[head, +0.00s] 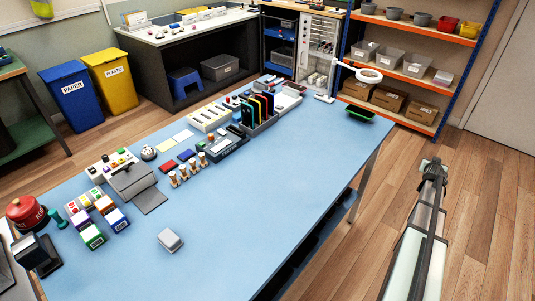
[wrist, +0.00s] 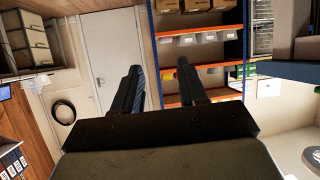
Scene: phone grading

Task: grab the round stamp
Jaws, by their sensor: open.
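Several small stamps with tan handles and dark tops (head: 183,171) stand in a slanting row on the blue table, left of its middle, in the head view. They are too small there for me to tell which is the round stamp. My gripper (wrist: 158,70) is open and empty in the wrist view, its two dark fingers well apart. In the head view my arm reaches up at the right, off the table's right side and far from the stamps. No stamp shows in the wrist view.
Beside the stamps lie red and blue pads (head: 167,167) and a dark device (head: 228,147). A phone rack (head: 262,113) stands behind. Coloured boxes (head: 92,236) and a grey block (head: 170,240) are nearer. The table's (head: 270,200) right half is mostly clear.

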